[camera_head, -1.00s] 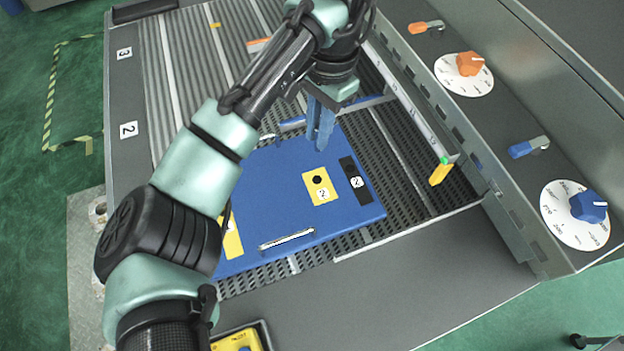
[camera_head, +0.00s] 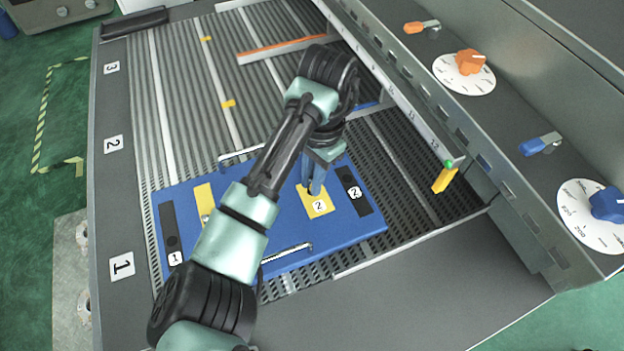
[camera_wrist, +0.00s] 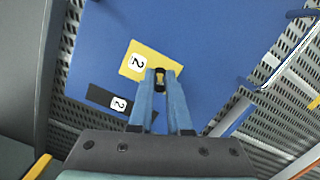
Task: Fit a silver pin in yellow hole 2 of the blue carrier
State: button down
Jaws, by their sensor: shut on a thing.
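The blue carrier (camera_head: 345,232) lies flat on the ribbed bed. Its yellow patch 2 (camera_head: 320,207) sits beside a black patch 2 (camera_head: 359,200). The yellow patch (camera_wrist: 140,62) and black patch (camera_wrist: 105,99) also show in the wrist view. My gripper (camera_head: 315,191) points down at the yellow patch, and its blue fingers cover hole 2. I cannot tell how deep the pin sits. Yellow patch 1 (camera_head: 204,197) has a small pale round thing in it, partly behind my arm.
A metal handle (camera_head: 288,253) rises from the carrier's near edge. A slotted rail (camera_head: 400,100) runs along the right, with a yellow marker (camera_head: 445,178) at its end. An orange-edged bar (camera_head: 285,48) crosses the far bed. Orange and blue dials stand on the right panel.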

jog(key=shift+f, duration=0.25)
jog(key=shift+f, duration=0.1)
jog(key=c, duration=0.9)
grip_release()
jog(key=shift+o, duration=0.2)
notch_tip(320, 180, up, 12)
jog(key=w+d+p, duration=0.1)
jog(key=shift+p, duration=0.3)
